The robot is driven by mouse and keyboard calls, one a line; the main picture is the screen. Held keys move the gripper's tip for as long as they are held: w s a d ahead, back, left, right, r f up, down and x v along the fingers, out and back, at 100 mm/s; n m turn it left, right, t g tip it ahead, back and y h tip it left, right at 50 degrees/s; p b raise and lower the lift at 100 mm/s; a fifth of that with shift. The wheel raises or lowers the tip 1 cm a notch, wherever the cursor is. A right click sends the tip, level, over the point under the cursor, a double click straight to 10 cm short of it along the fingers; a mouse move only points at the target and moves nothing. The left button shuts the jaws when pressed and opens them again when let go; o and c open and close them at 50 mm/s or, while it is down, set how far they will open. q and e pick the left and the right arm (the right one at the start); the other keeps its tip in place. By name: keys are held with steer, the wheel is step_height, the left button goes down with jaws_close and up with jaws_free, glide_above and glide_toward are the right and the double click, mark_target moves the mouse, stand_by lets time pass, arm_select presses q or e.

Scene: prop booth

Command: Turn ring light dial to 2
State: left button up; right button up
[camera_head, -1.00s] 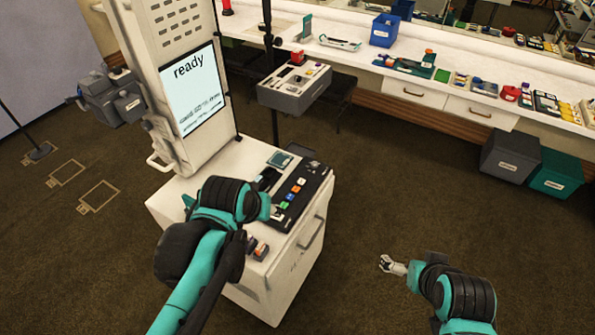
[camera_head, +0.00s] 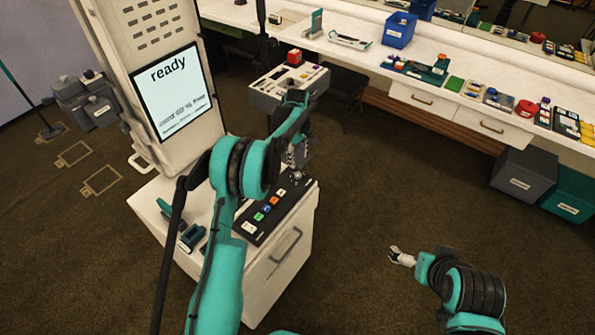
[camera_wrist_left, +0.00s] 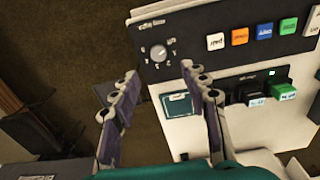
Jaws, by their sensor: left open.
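The ring light dial (camera_wrist_left: 158,52) is a small round light-grey knob near the left end of the black control panel (camera_wrist_left: 203,52) in the left wrist view. Small marks surround it, too small to read surely. In the head view the dial (camera_head: 297,175) is at the panel's far end, just below my left gripper (camera_head: 297,153). In the left wrist view my left gripper (camera_wrist_left: 158,73) is open and empty, its fingertips on either side below the dial, apart from it. My right gripper (camera_head: 401,257) is over the floor at right; its opening is unclear.
The panel carries white, orange, blue and green buttons (camera_wrist_left: 264,31). A teal-topped square (camera_wrist_left: 177,105) and black and green blocks (camera_wrist_left: 284,91) lie beside it. The screen (camera_head: 172,92) reads "ready". A grey box (camera_head: 284,92) stands behind my left arm.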

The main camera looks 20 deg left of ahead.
mark_target(298, 174)
arm_select(q)
steer(key=f, duration=0.3)
steer(key=f+b, duration=0.1)
steer(key=f, duration=0.5)
steer(key=shift+w+f+b, duration=0.15)
steer(key=shift+w+b, duration=0.1)
steer(key=shift+b, duration=0.15)
steer(key=shift+c, duration=0.2)
jaws_close()
